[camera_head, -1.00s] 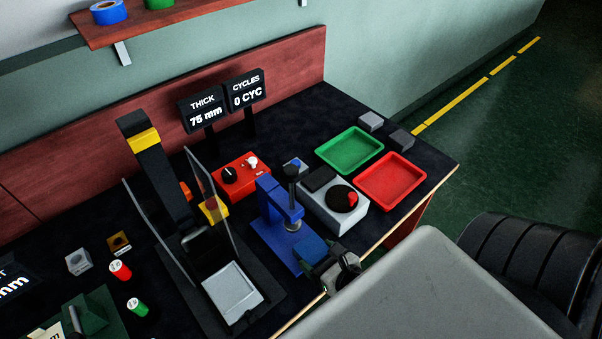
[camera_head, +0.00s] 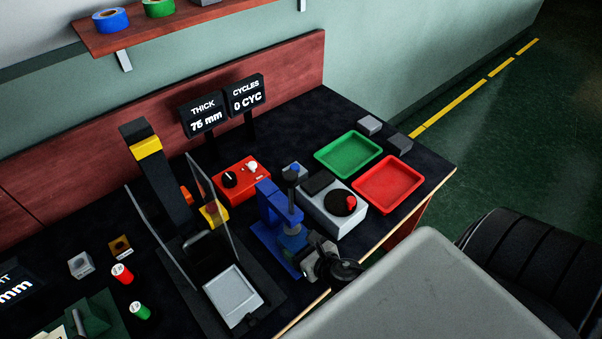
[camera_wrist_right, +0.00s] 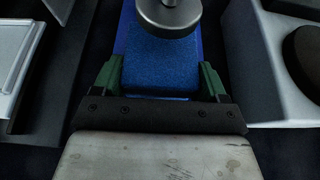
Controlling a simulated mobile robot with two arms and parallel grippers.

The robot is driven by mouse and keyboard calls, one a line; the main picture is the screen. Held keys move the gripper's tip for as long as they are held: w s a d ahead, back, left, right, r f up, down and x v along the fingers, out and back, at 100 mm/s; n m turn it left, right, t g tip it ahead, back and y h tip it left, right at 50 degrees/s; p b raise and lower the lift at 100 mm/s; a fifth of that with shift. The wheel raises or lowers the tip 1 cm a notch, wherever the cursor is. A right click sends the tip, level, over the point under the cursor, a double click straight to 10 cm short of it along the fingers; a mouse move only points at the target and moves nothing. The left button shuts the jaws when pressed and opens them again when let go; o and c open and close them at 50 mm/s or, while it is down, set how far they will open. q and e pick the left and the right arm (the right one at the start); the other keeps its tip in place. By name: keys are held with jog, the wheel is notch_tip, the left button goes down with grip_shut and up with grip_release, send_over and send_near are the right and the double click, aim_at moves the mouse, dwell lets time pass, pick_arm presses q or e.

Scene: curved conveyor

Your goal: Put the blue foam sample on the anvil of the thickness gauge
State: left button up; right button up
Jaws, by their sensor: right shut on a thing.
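The blue foam sample (camera_wrist_right: 160,72) is a blue block between the two green fingers of my right gripper (camera_wrist_right: 160,84) in the right wrist view. The gripper is shut on it. The thickness gauge (camera_head: 268,204) is a blue frame with a vertical plunger. Its round metal foot (camera_wrist_right: 168,14) overlaps the far part of the foam in the wrist view; whether they touch I cannot tell. In the head view my right gripper (camera_head: 307,255) is at the front of the gauge, with the foam (camera_head: 292,241) in the gauge's opening. The anvil is hidden. My left gripper is not in view.
A grey box with a black-and-red knob (camera_head: 335,207) stands close right of the gauge. A press with clear guards (camera_head: 205,200) stands left. Green (camera_head: 348,155) and red (camera_head: 388,183) trays lie behind right. The THICK display (camera_head: 204,116) reads about 75 mm.

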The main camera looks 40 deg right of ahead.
jog(key=o, duration=1)
jog(key=shift+f, duration=0.1)
jog(key=shift+c, duration=0.2)
jog(key=b+v, duration=0.1)
jog(key=v, duration=1)
jog(key=shift+s+r, duration=0.35)
jog(key=shift+s, duration=0.15)
